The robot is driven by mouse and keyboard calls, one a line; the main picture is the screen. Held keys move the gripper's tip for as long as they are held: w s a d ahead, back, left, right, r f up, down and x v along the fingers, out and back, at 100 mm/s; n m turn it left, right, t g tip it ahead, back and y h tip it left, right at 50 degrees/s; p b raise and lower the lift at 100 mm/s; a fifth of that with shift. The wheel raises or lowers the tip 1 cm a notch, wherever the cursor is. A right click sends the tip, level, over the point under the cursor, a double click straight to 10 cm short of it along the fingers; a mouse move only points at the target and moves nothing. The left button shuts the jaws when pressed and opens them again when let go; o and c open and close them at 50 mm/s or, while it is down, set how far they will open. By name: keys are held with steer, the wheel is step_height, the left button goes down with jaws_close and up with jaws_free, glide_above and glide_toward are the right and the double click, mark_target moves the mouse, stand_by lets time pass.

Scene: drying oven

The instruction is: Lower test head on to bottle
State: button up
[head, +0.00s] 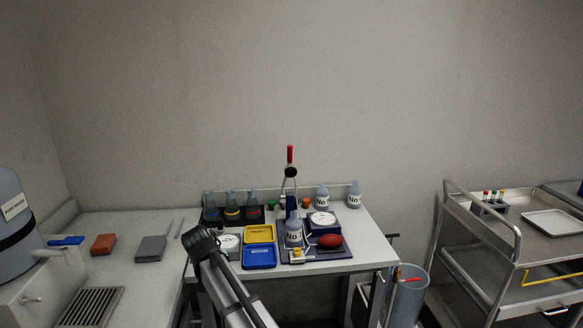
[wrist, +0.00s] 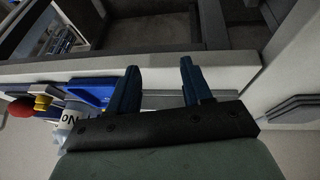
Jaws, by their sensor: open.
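The test stand (head: 290,172) is at the back middle of the bench, with a red-tipped lever (head: 290,154) pointing up and a dark round joint below it. A grey bottle (head: 293,232) labelled "No" stands upright on the stand's dark blue base (head: 318,256), below the lever. I cannot make out the test head or its gap to the bottle. My gripper (head: 205,240) is left of the stand, apart from it. In the wrist view, its two blue fingers (wrist: 160,88) are spread and empty. A labelled bottle (wrist: 70,130) shows partly behind the gripper there.
Yellow (head: 258,234) and blue (head: 259,257) trays lie between my gripper and the stand. A red oval object (head: 330,241) and a dial gauge (head: 322,219) are right of the bottle. Several flasks (head: 231,206) stand behind. A steel trolley (head: 510,240) is at right.

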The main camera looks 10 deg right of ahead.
steer(key=w+a+r+t, duration=0.2)
steer(key=w+a+r, duration=0.25)
steer(key=r, duration=0.35)
steer(key=g+y, duration=0.2)
glide_toward(290, 146)
steer(key=x, duration=1.2)
steer(key=shift+s+f, duration=0.15)
jaws_close()
